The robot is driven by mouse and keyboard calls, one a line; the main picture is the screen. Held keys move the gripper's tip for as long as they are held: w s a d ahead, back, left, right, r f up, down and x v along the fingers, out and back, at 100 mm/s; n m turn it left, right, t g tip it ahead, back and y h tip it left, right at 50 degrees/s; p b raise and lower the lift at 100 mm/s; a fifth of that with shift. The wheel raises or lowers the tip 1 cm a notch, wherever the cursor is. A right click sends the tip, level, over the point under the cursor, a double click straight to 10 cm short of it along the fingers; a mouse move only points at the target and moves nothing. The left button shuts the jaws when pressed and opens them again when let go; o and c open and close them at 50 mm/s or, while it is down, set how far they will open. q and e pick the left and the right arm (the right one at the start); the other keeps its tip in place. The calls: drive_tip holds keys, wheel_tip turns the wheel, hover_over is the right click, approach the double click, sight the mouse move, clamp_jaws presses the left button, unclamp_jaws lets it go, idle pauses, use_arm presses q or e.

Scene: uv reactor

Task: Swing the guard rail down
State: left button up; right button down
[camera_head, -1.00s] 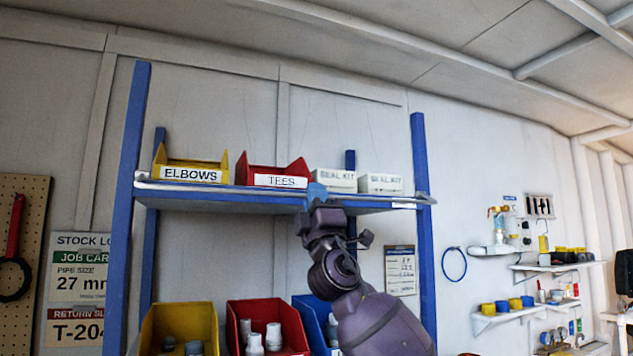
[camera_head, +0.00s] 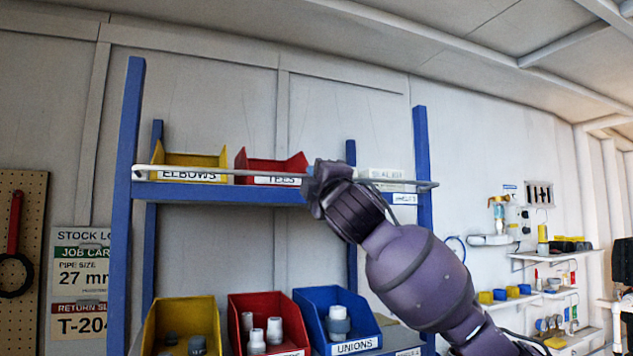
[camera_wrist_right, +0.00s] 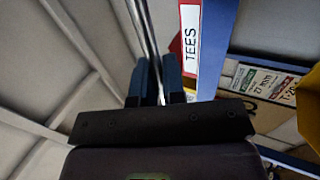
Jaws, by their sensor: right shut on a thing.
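The guard rail (camera_head: 225,173) is a thin grey bar along the front of the upper blue shelf. It crosses in front of the labels of the yellow ELBOWS bin (camera_head: 190,161) and red TEES bin (camera_head: 270,165), with bent ends near both posts. My right gripper (camera_head: 312,172) is at the rail, right of its middle, and hides part of it. In the right wrist view the rail (camera_wrist_right: 143,30) runs between the blue fingers of my right gripper (camera_wrist_right: 160,82), which is shut on it. My left gripper is not in view.
The upper shelf (camera_head: 220,193) hangs between blue posts (camera_head: 127,180). A white seal kit box (camera_head: 381,174) is partly behind my arm. Below are yellow (camera_head: 182,312), red (camera_head: 268,305) and blue (camera_head: 335,302) bins. The space between shelf and lower bins is clear.

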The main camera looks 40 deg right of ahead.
drive_tip(key=shift+r+g, duration=0.5)
drive_tip(key=shift+g, duration=0.3)
drive_tip(key=shift+w, duration=0.1)
drive_tip(key=c, duration=1.2)
unclamp_jaws()
drive_tip(key=shift+d, duration=0.1)
